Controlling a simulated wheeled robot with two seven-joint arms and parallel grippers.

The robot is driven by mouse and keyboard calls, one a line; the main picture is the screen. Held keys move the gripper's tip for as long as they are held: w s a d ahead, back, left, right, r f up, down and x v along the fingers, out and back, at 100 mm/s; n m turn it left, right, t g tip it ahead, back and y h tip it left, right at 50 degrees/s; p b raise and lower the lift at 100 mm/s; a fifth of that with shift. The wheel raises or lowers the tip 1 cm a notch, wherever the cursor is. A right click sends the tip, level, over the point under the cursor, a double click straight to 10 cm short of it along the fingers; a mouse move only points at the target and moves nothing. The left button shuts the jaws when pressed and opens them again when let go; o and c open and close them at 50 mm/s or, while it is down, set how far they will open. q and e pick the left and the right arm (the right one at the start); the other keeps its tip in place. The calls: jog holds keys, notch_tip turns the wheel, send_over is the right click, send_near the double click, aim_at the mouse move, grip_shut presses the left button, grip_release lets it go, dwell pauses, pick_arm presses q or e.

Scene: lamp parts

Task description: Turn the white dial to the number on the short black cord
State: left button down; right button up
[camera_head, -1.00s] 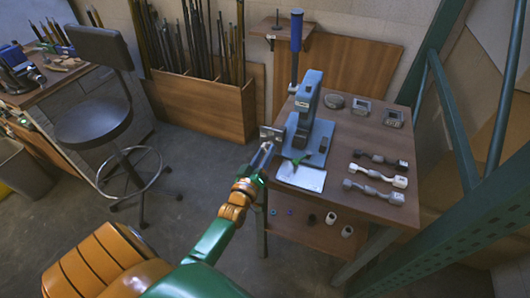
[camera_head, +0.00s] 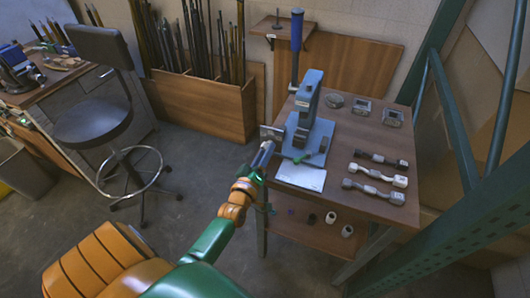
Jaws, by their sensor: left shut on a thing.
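My left gripper (camera_head: 265,150) is at the left edge of the wooden table, beside the blue-grey press (camera_head: 308,110). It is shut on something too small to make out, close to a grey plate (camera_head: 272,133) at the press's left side. A short black cord (camera_head: 382,160) lies at the right of the table, above a white cord (camera_head: 381,175) and a grey one (camera_head: 373,192). Any number on the black cord is too small to read. I cannot pick out the white dial for certain. My right gripper is not in view.
A white sheet (camera_head: 300,177) lies in front of the press. Small cylinders (camera_head: 347,231) stand on the lower shelf. A green metal frame (camera_head: 455,130) rises at the right. A stool (camera_head: 95,120) stands left.

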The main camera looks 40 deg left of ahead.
pick_arm(q)
jog(key=c, duration=0.8)
grip_release()
jog(key=shift+c, duration=0.2)
jog(key=v, duration=0.7)
jog(key=shift+f, duration=0.1)
